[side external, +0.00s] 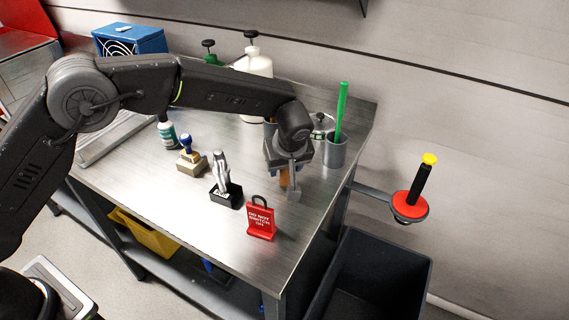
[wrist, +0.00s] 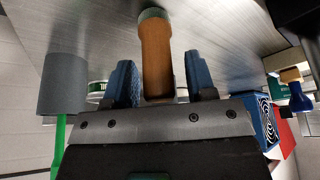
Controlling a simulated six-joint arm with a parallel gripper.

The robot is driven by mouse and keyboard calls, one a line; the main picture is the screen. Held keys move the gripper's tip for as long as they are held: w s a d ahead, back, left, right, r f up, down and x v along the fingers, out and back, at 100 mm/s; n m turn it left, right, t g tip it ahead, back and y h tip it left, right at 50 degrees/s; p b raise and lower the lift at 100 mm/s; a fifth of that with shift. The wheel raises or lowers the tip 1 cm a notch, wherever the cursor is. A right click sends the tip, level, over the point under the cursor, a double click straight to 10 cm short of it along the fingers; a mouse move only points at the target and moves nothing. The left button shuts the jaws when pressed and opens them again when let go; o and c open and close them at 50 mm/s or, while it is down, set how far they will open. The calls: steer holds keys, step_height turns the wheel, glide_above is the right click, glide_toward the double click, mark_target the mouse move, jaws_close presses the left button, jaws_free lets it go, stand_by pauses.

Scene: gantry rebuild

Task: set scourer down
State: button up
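The scourer appears to be the orange-brown cylinder (wrist: 157,55) with a pale greenish end, seen between my fingers in the wrist view. In the side external view a small part of it (side external: 284,178) shows under my gripper (side external: 289,182), low over the right part of the metal table (side external: 180,215). My gripper (wrist: 160,82) has two blue fingers, one on each side of the cylinder. A gap shows between the cylinder and the right finger, and a thinner one at the left. The fingers look open. I cannot tell whether the cylinder's end touches the table.
A grey cup (side external: 335,153) with a green stick stands close right of my gripper. A red warning padlock (side external: 261,221), black holder (side external: 226,196) and stamp (side external: 191,163) stand in front and left. A dark bin (side external: 375,285) is below the right edge. The table's front is clear.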

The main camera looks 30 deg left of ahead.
steer(key=v, duration=1.2)
steer(key=shift+r, duration=0.2)
steer(key=s+a+r+m+h, duration=0.2)
steer(key=s+a+r+m, duration=0.2)
steer(key=s+a+r, duration=0.9)
steer(key=s+a+f+m+t, duration=0.1)
steer(key=s+a+f+m, duration=0.1)
steer(key=s, duration=0.6)
steer(key=s+a+f+m+t+h, duration=0.1)
steer(key=s+a+f+m, duration=0.2)
steer(key=s+a, duration=0.3)
steer(key=shift+s+f, duration=0.7)
steer(key=shift+s, duration=0.25)
